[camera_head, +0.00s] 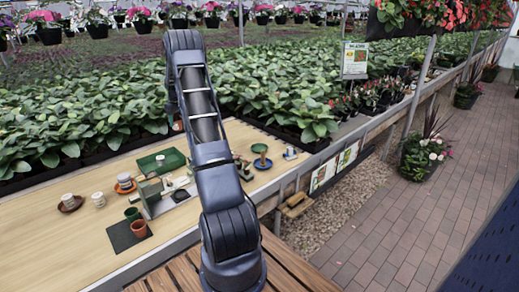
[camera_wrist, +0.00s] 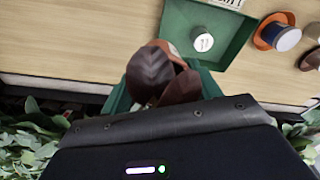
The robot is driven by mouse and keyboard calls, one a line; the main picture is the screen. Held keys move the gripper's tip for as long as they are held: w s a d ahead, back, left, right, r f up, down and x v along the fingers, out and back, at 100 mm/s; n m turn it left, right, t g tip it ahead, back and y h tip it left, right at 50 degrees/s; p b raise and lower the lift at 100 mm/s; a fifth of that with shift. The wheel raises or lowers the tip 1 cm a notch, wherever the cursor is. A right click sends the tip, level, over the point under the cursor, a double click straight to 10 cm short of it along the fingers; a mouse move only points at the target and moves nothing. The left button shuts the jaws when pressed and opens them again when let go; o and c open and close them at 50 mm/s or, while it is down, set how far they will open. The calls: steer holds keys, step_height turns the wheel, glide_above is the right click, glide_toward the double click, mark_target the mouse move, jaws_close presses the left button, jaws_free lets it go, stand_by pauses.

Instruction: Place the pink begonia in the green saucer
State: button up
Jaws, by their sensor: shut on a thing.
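My gripper (camera_wrist: 163,86) is shut on a dark brown, leafy-looking thing (camera_wrist: 152,75) between its green fingers. An orange-brown part shows at its top; no pink flower is visible, so I cannot confirm that it is the begonia. It is held up near the plant-bed side of the table. In the head view the arm mostly hides the gripper. A green rectangular tray (camera_head: 147,165) lies on the table and holds a small white pot (camera_head: 160,160). The tray also shows in the wrist view (camera_wrist: 232,50).
An orange saucer (camera_head: 119,188) with a cup, a brown saucer (camera_head: 78,206) with a pot, a dark mat (camera_head: 120,236) with pots, and a blue saucer (camera_head: 268,166) stand around the tray. Dense leafy plants (camera_head: 70,125) border the back. The table's left front is clear.

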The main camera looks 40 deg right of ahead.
steer(key=s+d+m, duration=0.2)
steer(key=s+d, duration=0.2)
steer(key=d, duration=0.7)
steer(key=s+d+m, duration=0.1)
steer(key=s+d, duration=0.3)
steer(key=d, duration=0.7)
steer(key=m, duration=0.3)
glide_above(260, 149)
steer(key=shift+h, duration=0.4)
steer(key=f, duration=1.9)
steer(key=shift+s+a+f, duration=0.1)
steer(key=shift+a+f, duration=0.2)
steer(key=shift+f, duration=0.05)
steer(key=shift+f, duration=0.15)
steer(key=o, duration=1)
steer(key=shift+o, duration=0.2)
